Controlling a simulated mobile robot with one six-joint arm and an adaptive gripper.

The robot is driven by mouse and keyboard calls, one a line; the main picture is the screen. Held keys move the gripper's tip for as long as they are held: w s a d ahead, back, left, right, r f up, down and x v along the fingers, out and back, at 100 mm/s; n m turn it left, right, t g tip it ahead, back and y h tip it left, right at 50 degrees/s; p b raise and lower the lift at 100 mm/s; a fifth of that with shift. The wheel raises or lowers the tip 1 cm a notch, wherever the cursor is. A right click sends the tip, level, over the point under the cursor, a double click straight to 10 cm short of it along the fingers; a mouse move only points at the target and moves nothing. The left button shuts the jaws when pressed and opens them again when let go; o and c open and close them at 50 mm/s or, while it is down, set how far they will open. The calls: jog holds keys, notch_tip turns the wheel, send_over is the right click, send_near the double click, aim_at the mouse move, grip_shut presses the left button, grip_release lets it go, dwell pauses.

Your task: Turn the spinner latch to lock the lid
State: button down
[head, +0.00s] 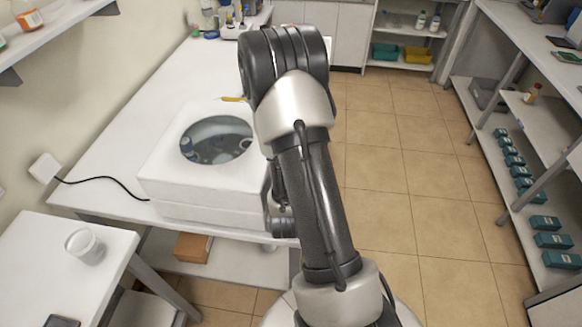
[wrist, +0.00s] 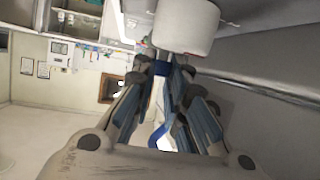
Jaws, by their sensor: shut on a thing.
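The white box-shaped machine (head: 205,186) stands on the bench in the head view. Its lid, with a round dark window (head: 217,139), looks down on top. In the wrist view, my gripper (wrist: 172,72) has its fingers drawn together at a pale rounded part (wrist: 186,26), which looks like the spinner latch. The fingertips meet its lower end, and the exact contact is hard to see. My arm hides the latch and most of the gripper in the head view, so the latch's angle cannot be told there.
The white bench (head: 118,150) runs back along the wall, with bottles at its far end. A side table (head: 60,250) with a white cup (head: 85,246) is at the near left. A cardboard box (head: 193,247) sits under the bench. The tiled floor (head: 400,170) to the right is clear.

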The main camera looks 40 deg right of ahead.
dwell(0.4)
jog(key=c, duration=1.6)
grip_release()
